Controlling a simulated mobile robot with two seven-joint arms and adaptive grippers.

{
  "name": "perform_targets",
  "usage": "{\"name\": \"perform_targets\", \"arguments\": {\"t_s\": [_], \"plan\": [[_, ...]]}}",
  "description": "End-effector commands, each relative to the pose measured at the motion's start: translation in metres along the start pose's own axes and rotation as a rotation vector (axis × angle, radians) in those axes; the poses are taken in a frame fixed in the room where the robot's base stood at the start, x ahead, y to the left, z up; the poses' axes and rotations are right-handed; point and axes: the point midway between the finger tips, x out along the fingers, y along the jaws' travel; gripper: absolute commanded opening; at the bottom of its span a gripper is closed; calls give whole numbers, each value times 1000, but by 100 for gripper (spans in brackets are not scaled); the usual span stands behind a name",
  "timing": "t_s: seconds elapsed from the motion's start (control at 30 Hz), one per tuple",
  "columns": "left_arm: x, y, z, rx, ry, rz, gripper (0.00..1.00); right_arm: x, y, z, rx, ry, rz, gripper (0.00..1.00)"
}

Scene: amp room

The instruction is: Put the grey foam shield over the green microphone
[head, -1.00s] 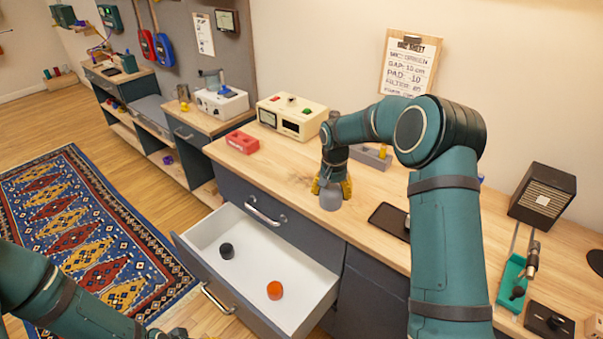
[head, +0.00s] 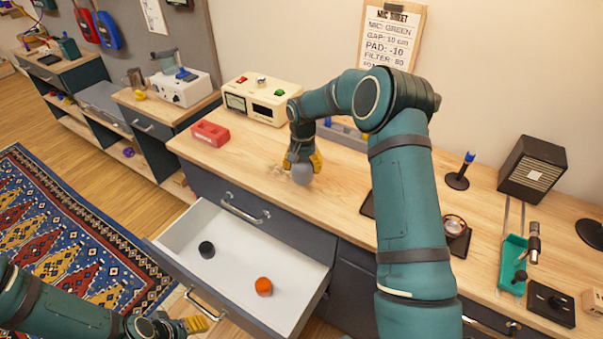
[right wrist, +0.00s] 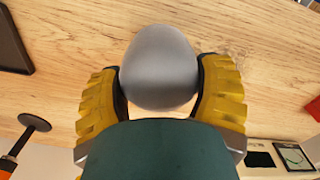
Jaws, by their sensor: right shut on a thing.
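The grey foam shield (head: 302,174) is held between the yellow fingers of my right gripper (head: 303,163), just above or at the wooden counter top. In the right wrist view, the rounded grey shield (right wrist: 160,68) sits between both fingers (right wrist: 160,85). My left gripper (head: 197,324) is low at the bottom left, in front of the drawer; its opening is unclear. I cannot pick out a clearly green microphone.
An open white drawer (head: 225,250) holds a black foam piece (head: 206,249) and an orange one (head: 264,286). A red block (head: 210,133) and a cream meter box (head: 262,98) stand on the counter. A dark speaker box (head: 532,168) is at the right. My right arm hides part of the counter.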

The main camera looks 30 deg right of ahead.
Motion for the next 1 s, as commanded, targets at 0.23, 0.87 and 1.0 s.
{"name": "perform_targets", "arguments": {"t_s": [0.23,0.87,1.0], "plan": [[0,0,0,0,0,0,50,32,0,1,-1,-3,1,56],[1,0,0,0,0,0,50,35,0,0,0,-1,0,100],[0,0,0,0,0,0,50,30,0,0,-1,0,0,100]]}}
